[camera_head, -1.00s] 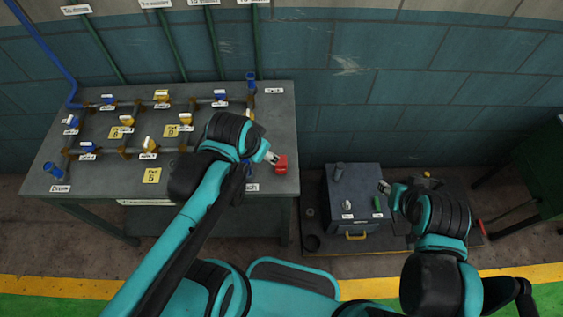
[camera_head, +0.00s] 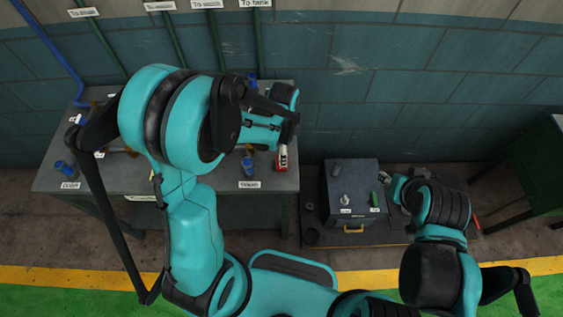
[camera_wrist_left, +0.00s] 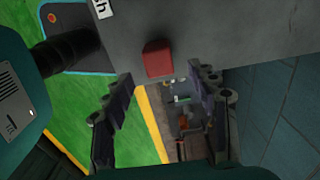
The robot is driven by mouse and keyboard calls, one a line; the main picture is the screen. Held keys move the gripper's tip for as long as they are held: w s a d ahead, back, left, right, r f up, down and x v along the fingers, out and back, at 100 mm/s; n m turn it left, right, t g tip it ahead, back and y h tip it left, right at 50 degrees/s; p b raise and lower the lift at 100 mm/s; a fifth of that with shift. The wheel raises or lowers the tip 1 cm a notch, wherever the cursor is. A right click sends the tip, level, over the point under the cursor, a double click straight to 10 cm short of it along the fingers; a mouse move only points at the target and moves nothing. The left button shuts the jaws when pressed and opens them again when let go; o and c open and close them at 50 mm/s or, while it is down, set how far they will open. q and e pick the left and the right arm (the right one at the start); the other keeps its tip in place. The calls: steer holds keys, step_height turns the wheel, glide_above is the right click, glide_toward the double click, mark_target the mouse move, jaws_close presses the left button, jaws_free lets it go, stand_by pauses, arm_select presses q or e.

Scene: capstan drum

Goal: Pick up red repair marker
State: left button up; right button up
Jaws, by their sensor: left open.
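The red repair marker (camera_head: 282,163) is a small red block at the right end of the grey table's top, partly covered by my left gripper (camera_head: 283,150) in the head view. In the left wrist view the red marker (camera_wrist_left: 158,60) lies on the grey surface, beyond and between the tips of my left gripper (camera_wrist_left: 165,90). The two fingers are spread apart with nothing between them. From these views I cannot tell whether they touch the marker. My right gripper (camera_head: 386,180) is small in the head view, beside the dark box, and its jaws are unclear.
The grey table (camera_head: 225,175) carries pipes, valves and a blue fitting (camera_head: 247,165), mostly hidden by my left arm. To the right stands a dark box (camera_head: 352,190) with a yellow handle and a green piece (camera_head: 374,199) on top. A tiled wall is behind.

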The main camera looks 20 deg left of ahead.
arm_select(q)
step_height(320, 180, down, 6)
steer(key=shift+s+a+r+b, duration=0.1)
steer(key=shift+s+a+b, duration=0.05)
steer(key=shift+b, duration=0.65)
steer(key=shift+r, duration=0.1)
steer(key=c, duration=1.3)
